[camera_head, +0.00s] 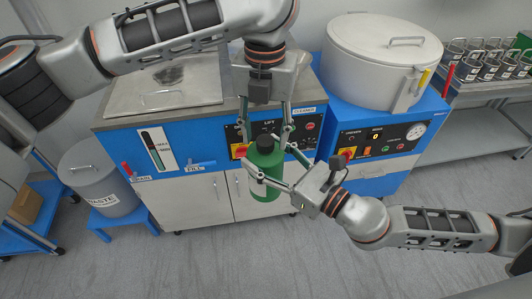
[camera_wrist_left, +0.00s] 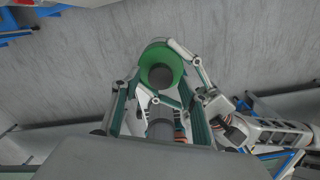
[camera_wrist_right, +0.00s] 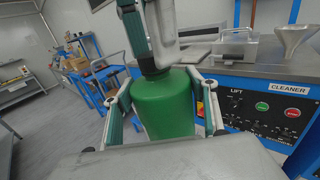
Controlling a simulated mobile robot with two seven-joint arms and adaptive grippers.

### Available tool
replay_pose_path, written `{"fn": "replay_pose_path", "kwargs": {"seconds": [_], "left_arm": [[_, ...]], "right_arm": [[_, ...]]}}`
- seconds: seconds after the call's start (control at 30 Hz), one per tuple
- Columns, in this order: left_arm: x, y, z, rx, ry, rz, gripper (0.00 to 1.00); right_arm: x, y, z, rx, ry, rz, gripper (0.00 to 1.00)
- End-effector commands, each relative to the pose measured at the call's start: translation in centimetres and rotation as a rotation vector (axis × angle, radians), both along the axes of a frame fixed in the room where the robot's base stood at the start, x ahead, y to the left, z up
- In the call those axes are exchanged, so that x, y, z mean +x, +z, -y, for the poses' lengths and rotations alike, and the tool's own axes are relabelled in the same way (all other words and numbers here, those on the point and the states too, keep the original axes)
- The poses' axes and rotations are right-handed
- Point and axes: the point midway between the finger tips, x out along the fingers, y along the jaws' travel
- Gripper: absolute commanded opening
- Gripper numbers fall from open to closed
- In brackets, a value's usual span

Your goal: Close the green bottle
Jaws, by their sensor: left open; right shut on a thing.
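The green bottle (camera_head: 267,178) is upright, held in the air in front of the blue cleaner cabinet. A black cap (camera_head: 265,142) sits on its top; I cannot tell how tight it is. My right gripper (camera_head: 275,164) is shut around the upper body of the bottle, which shows between its fingers in the right wrist view (camera_wrist_right: 163,105). My left gripper (camera_head: 265,134) comes down from above, open, its fingers on either side of the cap. In the left wrist view the cap (camera_wrist_left: 161,76) is seen from above, ringed by the green shoulder (camera_wrist_left: 161,53).
The cleaner cabinet (camera_head: 205,130) with its panel stands close behind the bottle. A round lidded machine (camera_head: 380,55) stands to the right. A rack of dark cups (camera_head: 490,62) is at the far right. A waste bin (camera_head: 95,180) stands at the left. The floor in front is clear.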

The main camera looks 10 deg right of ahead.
Motion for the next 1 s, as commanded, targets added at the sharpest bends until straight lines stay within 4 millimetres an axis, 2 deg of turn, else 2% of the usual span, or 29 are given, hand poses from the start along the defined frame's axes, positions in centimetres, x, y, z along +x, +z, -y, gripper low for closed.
{"fn": "replay_pose_path", "kwargs": {"seconds": [0.1,0.3,0.73,0.87,1.0], "left_arm": [[0.1,1.8,0.0,0.000,0.000,0.004,0.44],[0.0,3.6,0.0,0.000,0.001,0.002,0.44],[0.0,3.8,0.0,0.000,0.021,0.000,0.42],[0.0,4.0,0.0,-0.001,0.122,0.000,0.42],[0.0,4.5,0.1,-0.002,0.332,0.000,0.42]], "right_arm": [[0.0,0.1,0.0,0.001,0.000,0.001,0.00],[0.0,0.1,0.0,0.001,0.001,0.001,0.00],[0.0,0.1,0.0,0.001,0.001,0.001,0.00],[0.0,0.1,0.0,0.001,0.001,0.001,0.00],[0.0,0.1,0.0,0.001,0.001,0.001,0.00]]}}
